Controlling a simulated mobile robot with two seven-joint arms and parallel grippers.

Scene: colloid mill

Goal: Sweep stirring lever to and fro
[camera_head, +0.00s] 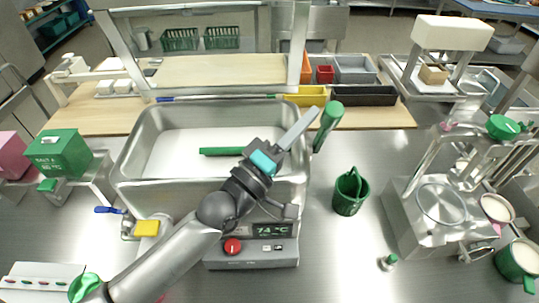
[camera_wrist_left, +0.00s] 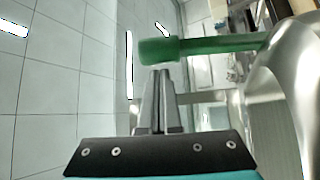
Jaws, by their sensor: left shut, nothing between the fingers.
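A lever with a thick green grip (camera_head: 328,118) stands at the right rim of the steel vat (camera_head: 128,180), leaning slightly. In the left wrist view its green handle (camera_wrist_left: 158,51) lies crosswise just beyond my fingertips, its shaft running right towards a curved steel surface. My left gripper (camera_head: 313,110) is shut and empty, its fingertips close beside the green grip. It also shows in the left wrist view (camera_wrist_left: 160,74); I cannot tell whether it touches the handle. A green bar (camera_head: 222,151) shows inside the vat, partly hidden behind the gripper. My right gripper is not in view.
A control panel with a red button (camera_head: 232,246) is at the vat's front. A green bucket (camera_head: 351,192) stands to its right, then a steel machine (camera_head: 425,215). Yellow (camera_head: 306,96) and black bins (camera_head: 363,96) stand behind. A green box (camera_head: 62,155) is at left.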

